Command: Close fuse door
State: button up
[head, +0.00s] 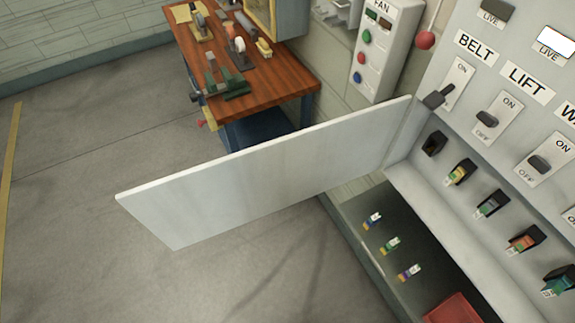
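The fuse door (262,178) is a flat pale grey panel in the head view. It stands wide open, joined at its right end to the left edge of the grey fuse panel (418,172) and reaching out to the left over the floor. The uncovered row on the panel holds several fuses, including a yellow-green one (459,173) and an orange one (523,241). The leftmost socket (434,143) is dark and shows no coloured fuse. My gripper is not in view.
Several switches, such as the BELT lever (440,96), sit above the fuses. Loose fuses (390,245) and a red object (454,309) lie on a dark shelf below. A wooden workbench (283,77) with tools stands behind the door. The floor at left is clear.

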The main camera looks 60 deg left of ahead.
aim_at(183, 210)
jog(key=k+j, duration=0.65)
jog(key=j, duration=0.25)
jog(key=k+j, duration=0.35)
jog(key=j, duration=0.15)
jog(key=k+j, duration=0.3)
jog(key=j, duration=0.15)
jog(key=k+j, duration=0.1)
jog(key=j, duration=0.65)
